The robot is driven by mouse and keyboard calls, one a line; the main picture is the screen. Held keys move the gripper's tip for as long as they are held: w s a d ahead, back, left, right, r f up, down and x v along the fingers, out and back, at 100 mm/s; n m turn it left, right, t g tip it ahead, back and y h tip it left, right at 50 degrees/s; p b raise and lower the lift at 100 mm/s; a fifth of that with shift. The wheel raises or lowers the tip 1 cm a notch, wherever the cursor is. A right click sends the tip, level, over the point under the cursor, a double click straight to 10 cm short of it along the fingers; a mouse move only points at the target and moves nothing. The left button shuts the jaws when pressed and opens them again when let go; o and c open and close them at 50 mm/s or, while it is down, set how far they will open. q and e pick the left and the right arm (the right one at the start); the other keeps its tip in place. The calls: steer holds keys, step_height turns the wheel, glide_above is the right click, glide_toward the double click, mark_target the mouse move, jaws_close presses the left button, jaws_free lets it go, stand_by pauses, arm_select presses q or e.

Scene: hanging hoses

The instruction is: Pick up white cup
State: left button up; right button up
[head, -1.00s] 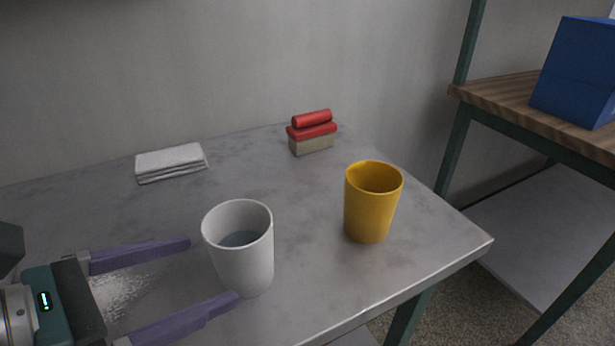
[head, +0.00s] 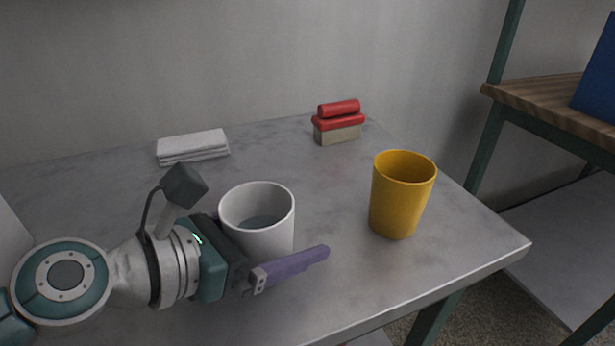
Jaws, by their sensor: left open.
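The white cup (head: 265,238) stands upright on the grey table, with a greyish content visible inside. My left gripper (head: 290,255) is open and comes in from the left. Its near purple finger reaches along the front side of the cup and past it. The far finger is hidden behind the cup, so the cup appears to be between the fingers. I cannot tell whether either finger touches it. My right gripper is not in view.
A yellow cup (head: 400,200) stands to the right of the white cup. A red-topped brush (head: 338,124) and a folded white cloth (head: 192,147) lie at the back of the table (head: 460,250). A wooden shelf (head: 550,115) with a blue box (head: 599,75) is at right.

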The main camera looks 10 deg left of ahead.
arm_select(q)
steer(key=shift+c, duration=0.2)
steer(key=c, duration=1.2)
steer(key=shift+c, duration=0.6)
steer(key=shift+r, duration=0.15)
